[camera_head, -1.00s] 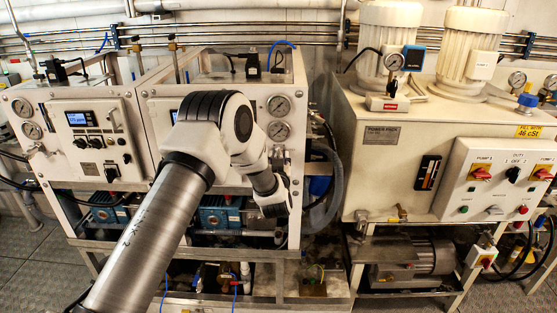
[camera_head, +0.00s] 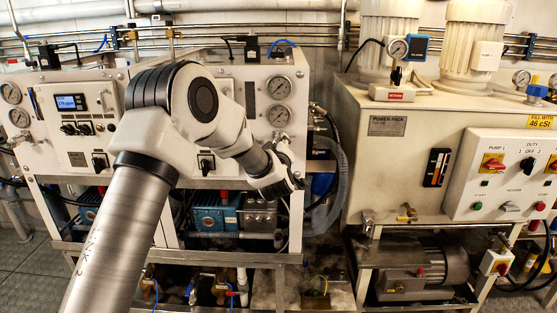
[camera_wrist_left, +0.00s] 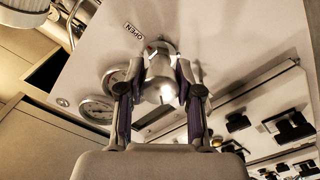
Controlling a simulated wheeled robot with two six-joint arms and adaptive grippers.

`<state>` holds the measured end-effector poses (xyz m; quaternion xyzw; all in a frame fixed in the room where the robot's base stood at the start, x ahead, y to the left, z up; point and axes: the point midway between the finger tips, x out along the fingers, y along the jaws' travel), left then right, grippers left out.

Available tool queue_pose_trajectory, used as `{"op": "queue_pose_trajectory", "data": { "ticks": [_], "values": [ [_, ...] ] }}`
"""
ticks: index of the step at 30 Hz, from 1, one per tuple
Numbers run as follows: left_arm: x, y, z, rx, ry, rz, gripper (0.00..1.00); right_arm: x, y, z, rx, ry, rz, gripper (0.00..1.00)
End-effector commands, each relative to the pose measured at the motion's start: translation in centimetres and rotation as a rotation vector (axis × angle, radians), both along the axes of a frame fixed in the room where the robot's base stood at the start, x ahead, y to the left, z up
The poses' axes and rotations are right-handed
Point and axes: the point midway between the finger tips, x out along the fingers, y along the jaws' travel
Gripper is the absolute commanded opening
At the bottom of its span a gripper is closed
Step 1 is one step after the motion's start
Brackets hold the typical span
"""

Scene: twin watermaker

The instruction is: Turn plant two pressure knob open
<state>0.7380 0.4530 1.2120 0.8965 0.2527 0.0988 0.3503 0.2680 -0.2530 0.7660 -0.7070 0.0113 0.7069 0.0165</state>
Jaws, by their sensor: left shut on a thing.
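The pressure knob (camera_wrist_left: 160,88) is a rounded metal knob on the white panel in the left wrist view. An OPEN label (camera_wrist_left: 133,31) is beside it. My left gripper (camera_wrist_left: 160,95) has one finger on each side of the knob and is shut on it. In the head view my left arm (camera_head: 205,105) crosses the right-hand white plant panel, and its wrist end is below the two round gauges (camera_head: 278,116). The arm and wrist hide much of that panel, and I cannot make out the knob clearly there. My right gripper is not in view.
The left-hand plant panel has a lit display (camera_head: 70,102). Dark hoses (camera_head: 328,165) hang right of the plants. The power pack (camera_head: 405,165) with its switch box (camera_head: 505,175) stands at the right. Black switches (camera_wrist_left: 238,122) show on the panel in the wrist view.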

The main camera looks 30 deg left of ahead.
Motion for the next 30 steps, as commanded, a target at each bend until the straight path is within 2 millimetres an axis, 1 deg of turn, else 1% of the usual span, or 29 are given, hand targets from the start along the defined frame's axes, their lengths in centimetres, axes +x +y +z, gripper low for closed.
{"op": "queue_pose_trajectory", "data": {
  "ticks": [1, 3, 18, 30],
  "values": [
    [0.0, 0.0, -0.7, -0.036, -0.028, 0.001, 0.00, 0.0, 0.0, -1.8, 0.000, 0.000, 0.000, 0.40],
    [0.0, 0.0, -0.7, -0.094, -0.062, 0.001, 0.00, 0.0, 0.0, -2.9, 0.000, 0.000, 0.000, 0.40],
    [0.0, 0.0, -0.7, -0.498, -0.310, 0.000, 0.00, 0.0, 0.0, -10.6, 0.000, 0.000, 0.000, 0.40],
    [0.0, 0.0, -0.6, -0.822, -0.508, -0.002, 0.00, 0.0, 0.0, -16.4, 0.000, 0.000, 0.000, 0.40]
  ]
}}
